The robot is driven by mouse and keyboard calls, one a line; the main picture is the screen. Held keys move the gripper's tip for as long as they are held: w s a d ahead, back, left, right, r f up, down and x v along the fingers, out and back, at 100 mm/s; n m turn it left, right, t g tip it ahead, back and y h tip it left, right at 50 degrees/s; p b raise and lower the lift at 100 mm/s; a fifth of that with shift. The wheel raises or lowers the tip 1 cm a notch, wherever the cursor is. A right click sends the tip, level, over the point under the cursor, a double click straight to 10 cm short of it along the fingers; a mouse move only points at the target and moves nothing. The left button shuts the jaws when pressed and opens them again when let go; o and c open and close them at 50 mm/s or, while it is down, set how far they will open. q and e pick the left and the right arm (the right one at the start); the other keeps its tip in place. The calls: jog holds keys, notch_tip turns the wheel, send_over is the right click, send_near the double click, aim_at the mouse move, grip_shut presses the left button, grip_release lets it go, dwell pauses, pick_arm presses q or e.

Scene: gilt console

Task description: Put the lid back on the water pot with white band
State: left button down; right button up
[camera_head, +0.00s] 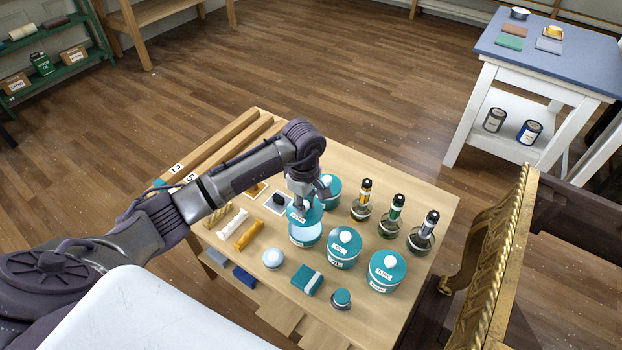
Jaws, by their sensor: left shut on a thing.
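My left gripper (305,208) is shut on a teal lid (311,217) and holds it over an open pot (304,242) on the wooden table (420,215). The pot's pale blue inside shows below the lid, so the lid is apart from the rim at the near side. The gripper hides the lid's knob and part of its top. Whether the pot has a white band is too small to tell. My right gripper is not in view.
Lidded teal pots stand close by: one behind (331,184), one at right (344,248), one farther right (387,271). Dropper bottles (362,205) stand at the back right. A white round item (273,259) and a teal block (307,280) lie in front.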

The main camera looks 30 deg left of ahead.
pick_arm(q)
jog(key=shift+s+f+b, duration=0.1)
jog(key=shift+f+b, duration=0.25)
jog(key=shift+f, duration=0.1)
notch_tip(320, 180, down, 3)
jog(key=shift+f+b, duration=0.1)
jog(key=shift+b, duration=0.9)
jog(key=shift+f+b, duration=1.05)
jog(key=shift+f, duration=0.1)
jog(key=shift+d, duration=0.1)
jog(key=shift+f+b, duration=0.15)
jog(key=shift+b, duration=0.5)
dwell(0.4)
jog(key=c, duration=0.9)
grip_release()
jog(key=shift+o, duration=0.5)
